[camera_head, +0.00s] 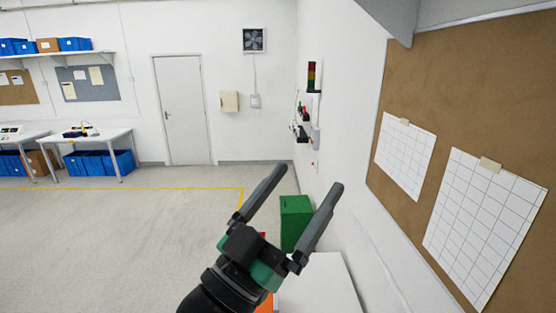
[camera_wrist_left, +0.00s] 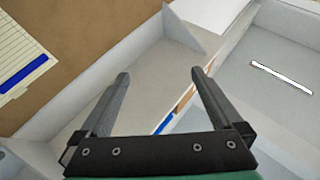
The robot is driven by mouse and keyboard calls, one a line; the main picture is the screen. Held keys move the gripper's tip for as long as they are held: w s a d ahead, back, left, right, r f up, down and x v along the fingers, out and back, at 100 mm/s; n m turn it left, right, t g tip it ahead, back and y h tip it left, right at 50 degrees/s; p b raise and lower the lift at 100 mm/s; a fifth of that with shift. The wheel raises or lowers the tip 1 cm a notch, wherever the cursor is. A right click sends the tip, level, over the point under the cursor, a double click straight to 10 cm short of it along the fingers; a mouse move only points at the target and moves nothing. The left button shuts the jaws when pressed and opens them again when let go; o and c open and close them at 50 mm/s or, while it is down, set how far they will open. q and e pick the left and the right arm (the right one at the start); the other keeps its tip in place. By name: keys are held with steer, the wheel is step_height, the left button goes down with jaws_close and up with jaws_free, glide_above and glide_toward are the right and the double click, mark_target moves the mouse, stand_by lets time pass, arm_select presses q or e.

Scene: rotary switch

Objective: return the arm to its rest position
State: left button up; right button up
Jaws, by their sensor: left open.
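My left gripper (camera_head: 308,179) is raised in mid-air in the lower middle of the head view, its two dark fingers spread apart and pointing up and to the right. Nothing is between the fingers. In the left wrist view the same open gripper (camera_wrist_left: 160,75) shows, with a pale wall or surface beyond it and nothing touching its fingertips. My right gripper is not in view. No rotary switch can be made out clearly; small wall devices (camera_head: 303,118) with red and green parts are seen edge-on.
A green box (camera_head: 295,222) stands behind the gripper, close to the right wall. A white surface (camera_head: 318,285) lies below it. A corkboard (camera_head: 463,85) with papers hangs on the right wall. Open floor (camera_head: 120,225) lies to the left, with tables (camera_head: 95,137) farther back.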

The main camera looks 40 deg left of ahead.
arm_select(q)
steer(key=s+d+r+t+h, duration=0.2)
steer(key=s+d+r+t, duration=0.1)
steer(key=s+r, duration=0.5)
step_height(320, 180, up, 2)
steer(key=shift+r+m+t, duration=0.25)
steer(key=shift+m+t, duration=0.05)
steer(key=shift+m, duration=0.1)
